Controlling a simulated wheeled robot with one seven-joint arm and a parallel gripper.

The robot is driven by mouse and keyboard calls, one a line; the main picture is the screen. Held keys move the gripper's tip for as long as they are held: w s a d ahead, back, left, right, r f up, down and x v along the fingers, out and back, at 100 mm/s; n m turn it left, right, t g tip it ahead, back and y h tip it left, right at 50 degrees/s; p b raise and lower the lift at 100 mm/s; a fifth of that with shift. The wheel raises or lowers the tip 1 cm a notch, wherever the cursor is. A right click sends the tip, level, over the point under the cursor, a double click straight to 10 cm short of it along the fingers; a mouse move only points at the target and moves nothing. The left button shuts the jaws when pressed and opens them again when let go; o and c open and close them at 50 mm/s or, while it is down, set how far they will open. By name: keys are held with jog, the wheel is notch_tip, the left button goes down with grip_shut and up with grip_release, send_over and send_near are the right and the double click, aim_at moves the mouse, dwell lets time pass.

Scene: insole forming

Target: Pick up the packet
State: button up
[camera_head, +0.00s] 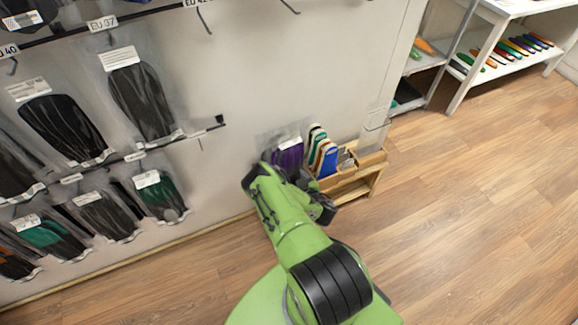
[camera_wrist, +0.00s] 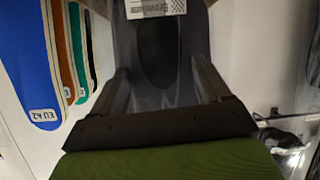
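A clear packet (camera_head: 288,153) with a purple insole and a white label is upright by the wall, at the far end of my green arm. In the wrist view a packet (camera_wrist: 165,45) with a dark grey-looking insole and a white label fills the middle, directly ahead of my gripper (camera_wrist: 165,80). The two fingers are apart, one near each side edge of this packet. Whether they press on it cannot be told. In the head view my gripper is mostly hidden behind my wrist.
Colored insoles (camera_head: 322,152) stand in a low wooden rack (camera_head: 362,178) just right of the packet; blue, orange and green ones show at left in the wrist view. Several packets hang on wall hooks (camera_head: 140,95) at left. White shelves (camera_head: 485,60) stand at the back right. The right floor is clear.

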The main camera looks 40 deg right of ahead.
jog(key=c, duration=0.4)
